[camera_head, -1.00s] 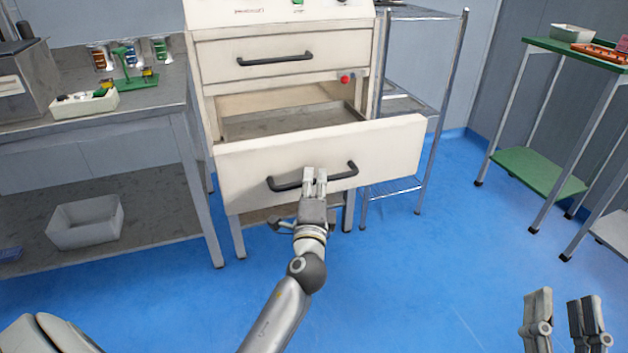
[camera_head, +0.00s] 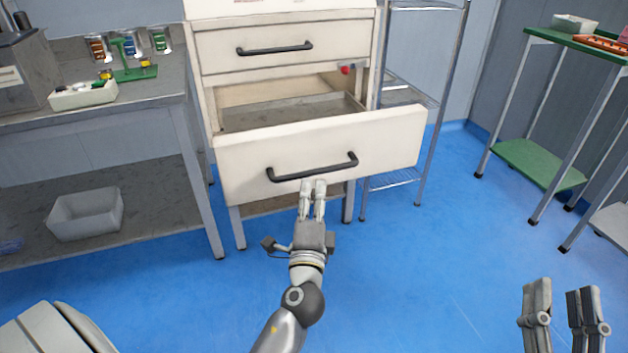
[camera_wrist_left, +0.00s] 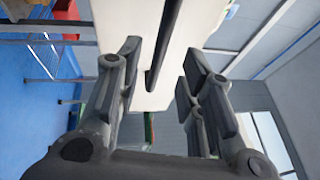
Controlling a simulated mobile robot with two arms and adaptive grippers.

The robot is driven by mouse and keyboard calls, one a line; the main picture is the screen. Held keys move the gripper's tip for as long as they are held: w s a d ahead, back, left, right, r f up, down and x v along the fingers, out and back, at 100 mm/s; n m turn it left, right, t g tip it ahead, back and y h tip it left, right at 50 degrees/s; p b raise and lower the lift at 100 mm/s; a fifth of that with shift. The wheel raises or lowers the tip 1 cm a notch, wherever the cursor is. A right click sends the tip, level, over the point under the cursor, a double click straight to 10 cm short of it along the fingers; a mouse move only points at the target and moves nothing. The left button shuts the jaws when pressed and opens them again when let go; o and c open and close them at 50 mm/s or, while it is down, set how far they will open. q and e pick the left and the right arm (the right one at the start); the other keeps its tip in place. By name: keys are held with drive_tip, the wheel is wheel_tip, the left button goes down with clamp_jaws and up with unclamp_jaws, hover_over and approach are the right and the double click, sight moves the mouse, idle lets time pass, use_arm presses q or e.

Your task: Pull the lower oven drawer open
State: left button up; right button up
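The lower oven drawer (camera_head: 240,168) stands pulled out, with its inside floor visible behind the white front. Its dark bar handle (camera_head: 335,167) runs across the front. My left gripper (camera_head: 312,184) is just below and in front of this handle, with its fingers pointing at the drawer front. In the left wrist view the fingers (camera_wrist_left: 158,62) are spread apart, with the handle (camera_wrist_left: 166,40) ahead between them and nothing gripped. Whether a finger touches the handle is unclear. My right gripper (camera_head: 562,300) is open and empty at the lower right, far from the drawer.
A closed upper drawer (camera_head: 225,60) and a red button (camera_head: 345,70) are above. A grey workbench (camera_head: 150,110) stands at left, a wire rack (camera_head: 440,90) at right, and a green-topped table (camera_head: 570,48) further right. The blue floor (camera_head: 400,270) in front is clear.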

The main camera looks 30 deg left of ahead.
use_arm(q)
drive_tip(key=v, duration=0.4)
drive_tip(key=shift+s+d, duration=0.15)
drive_tip(key=shift+s, duration=0.2)
drive_tip(key=shift+d+f, duration=0.1)
